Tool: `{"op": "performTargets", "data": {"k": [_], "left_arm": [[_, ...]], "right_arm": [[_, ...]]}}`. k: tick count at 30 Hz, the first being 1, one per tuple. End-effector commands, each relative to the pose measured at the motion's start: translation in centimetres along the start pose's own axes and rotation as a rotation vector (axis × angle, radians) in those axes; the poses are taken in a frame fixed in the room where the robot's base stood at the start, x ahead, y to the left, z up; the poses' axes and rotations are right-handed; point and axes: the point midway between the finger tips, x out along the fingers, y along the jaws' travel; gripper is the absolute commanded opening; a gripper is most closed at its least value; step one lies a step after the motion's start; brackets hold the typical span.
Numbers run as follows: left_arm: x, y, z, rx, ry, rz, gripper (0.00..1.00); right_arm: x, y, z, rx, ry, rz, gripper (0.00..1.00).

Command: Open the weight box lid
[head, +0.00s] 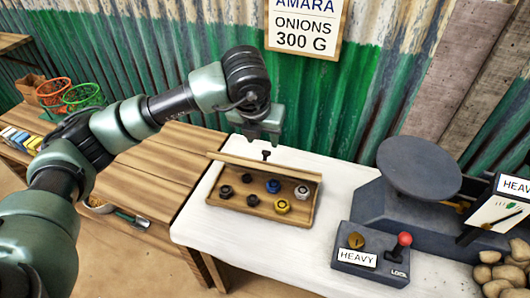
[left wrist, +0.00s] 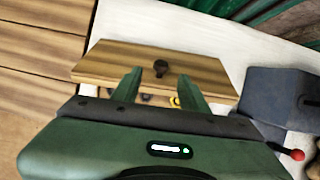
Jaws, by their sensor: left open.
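The wooden weight box (head: 239,206) stands on the white table, with several dark, yellow and silver weights showing inside. Its wooden lid (head: 290,172) is raised at the back edge, tilted, with a black knob (head: 266,154) on its far face. The left wrist view shows the lid (left wrist: 110,66) and its knob (left wrist: 160,68) just beyond my fingertips. My left gripper (head: 264,139) is open and empty, above and behind the lid, apart from the knob as far as I can see. My right gripper is out of view.
A dark scale with a round pan (head: 419,166) stands to the right. Before it is a grey box with a red-knobbed lever (head: 404,240) and a HEAVY label. Potatoes (head: 500,275) lie at far right. A green corrugated wall (head: 350,100) closes the back. The white table's front left (head: 200,235) is clear.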

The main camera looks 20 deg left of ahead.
Motion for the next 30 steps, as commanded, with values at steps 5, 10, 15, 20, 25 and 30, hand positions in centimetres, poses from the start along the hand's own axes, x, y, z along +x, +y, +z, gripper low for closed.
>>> {"op": "performTargets", "data": {"k": [5,10,15,20,25,30], "left_arm": [[2.8,0.0,-0.1,-0.003,0.009,-0.001,0.44],[5.3,-0.1,-0.1,-0.003,0.009,-0.002,0.44],[6.8,-0.1,-0.1,-0.003,0.007,-0.004,0.44],[7.0,-0.1,-0.1,-0.003,0.006,-0.004,0.44],[7.0,-0.1,-0.1,-0.003,0.006,-0.004,0.33],[7.0,-0.1,-0.1,-0.003,0.006,-0.004,0.0]], "right_arm": [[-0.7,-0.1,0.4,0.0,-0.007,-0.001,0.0],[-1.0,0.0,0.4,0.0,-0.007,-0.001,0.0],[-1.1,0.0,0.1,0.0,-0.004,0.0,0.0],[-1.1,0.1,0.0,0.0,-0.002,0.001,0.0],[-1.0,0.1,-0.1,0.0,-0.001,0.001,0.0],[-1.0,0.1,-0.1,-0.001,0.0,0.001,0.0]]}}
